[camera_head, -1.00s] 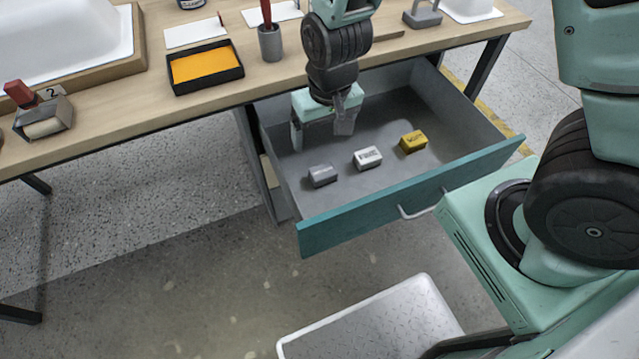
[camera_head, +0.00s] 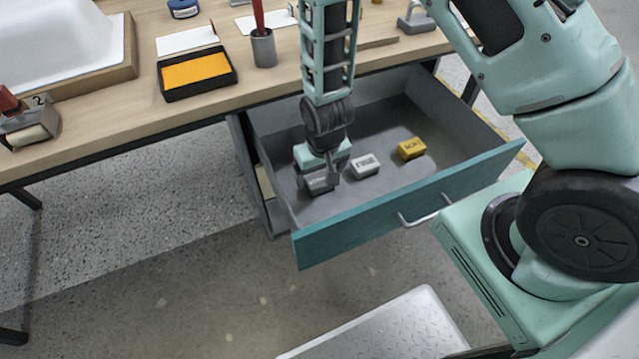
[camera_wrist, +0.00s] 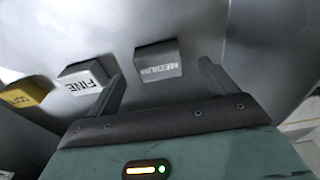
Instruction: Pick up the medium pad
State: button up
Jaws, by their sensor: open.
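The medium pad (camera_wrist: 158,62) is a small dark grey block with the word MEDIUM on it. It lies on the floor of the open drawer (camera_head: 395,205), leftmost of three pads; in the head view the pad (camera_head: 319,184) is partly hidden by my gripper. My gripper (camera_head: 318,178) is low in the drawer over the pad, with its fingers open. In the wrist view the open fingers (camera_wrist: 158,82) stand on either side of the pad, which lies a little beyond and between them. I cannot tell whether they touch it.
The white FINE pad (camera_wrist: 84,76) lies close beside one finger, and a yellow pad (camera_head: 411,148) lies farther right. The drawer's walls surround the pads. The desk above holds an orange tray (camera_head: 197,72) and a grey cup (camera_head: 263,48).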

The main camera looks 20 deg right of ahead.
aim_at(319, 180)
jog(key=f, duration=0.2)
jog(key=w+f, duration=0.1)
jog(key=f, duration=0.1)
jog(key=shift+d+f, duration=0.1)
jog(key=shift+f, duration=0.25)
jog(key=shift+w, duration=0.1)
jog(key=c, duration=1.1)
jog(key=shift+o, duration=0.2)
jog(key=shift+r, duration=0.1)
notch_tip(319, 180, up, 10)
jog(key=shift+f+p, duration=0.1)
jog(key=shift+p, duration=0.4)
